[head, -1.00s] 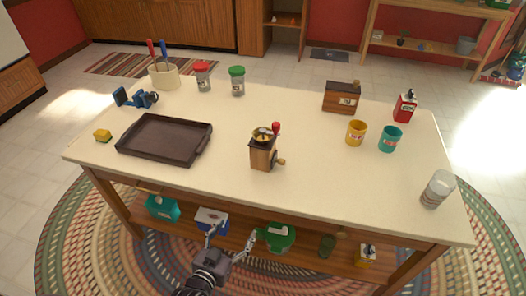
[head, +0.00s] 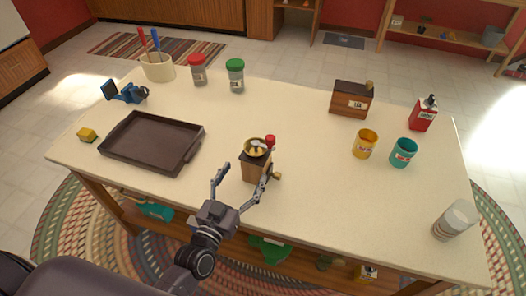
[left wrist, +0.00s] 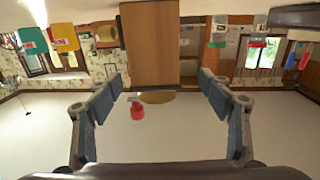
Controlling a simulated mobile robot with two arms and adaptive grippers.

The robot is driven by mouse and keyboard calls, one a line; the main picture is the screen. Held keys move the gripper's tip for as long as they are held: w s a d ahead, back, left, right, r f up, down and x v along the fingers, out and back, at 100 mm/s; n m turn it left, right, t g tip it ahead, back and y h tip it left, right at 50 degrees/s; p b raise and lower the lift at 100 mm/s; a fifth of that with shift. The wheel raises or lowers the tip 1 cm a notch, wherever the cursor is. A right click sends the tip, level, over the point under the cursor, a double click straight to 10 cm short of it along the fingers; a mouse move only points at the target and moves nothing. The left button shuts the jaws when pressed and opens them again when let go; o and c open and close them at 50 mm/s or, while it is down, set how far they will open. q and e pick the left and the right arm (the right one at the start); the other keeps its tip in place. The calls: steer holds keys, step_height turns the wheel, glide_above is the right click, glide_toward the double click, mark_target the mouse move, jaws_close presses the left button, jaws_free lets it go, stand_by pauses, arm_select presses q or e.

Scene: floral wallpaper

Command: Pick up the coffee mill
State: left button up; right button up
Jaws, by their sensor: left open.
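The coffee mill (head: 256,170) stands upright on the tabletop near its front edge. It has a wooden body, a brass bowl on top and a red knob. My left gripper (head: 243,174) is open in front of it, one finger to the mill's left and the other overlapping its front right side in the head view. In the upside-down left wrist view, the mill's wooden body (left wrist: 150,45) and red knob show between the open fingers (left wrist: 160,110). I cannot tell whether a finger touches it. My right gripper is not in view.
A dark tray (head: 150,142) lies left of the mill on the table (head: 310,150). A wooden box (head: 351,100), a yellow mug (head: 365,143), a teal mug (head: 403,152) and a glass (head: 454,220) stand to the right. The tabletop around the mill is clear.

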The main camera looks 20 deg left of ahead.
mark_target(250, 165)
arm_select(q)
steer(key=shift+w, duration=0.5)
steer(key=shift+w+d+r, duration=0.1)
steer(key=shift+w, duration=0.2)
steer(key=shift+w+d+r+p, duration=0.15)
steer(key=shift+w+d+p, duration=0.1)
steer(key=shift+w, duration=0.25)
steer(key=shift+w+d+r+p, duration=0.1)
steer(key=shift+w+r+p, duration=0.1)
steer(key=shift+w, duration=0.3)
steer(key=w, duration=0.2)
steer(key=shift+w+d+f, duration=0.2)
steer(key=shift+w+d, duration=0.15)
steer(key=shift+w, duration=0.5)
steer(key=c, duration=1.1)
steer(key=shift+c, duration=0.4)
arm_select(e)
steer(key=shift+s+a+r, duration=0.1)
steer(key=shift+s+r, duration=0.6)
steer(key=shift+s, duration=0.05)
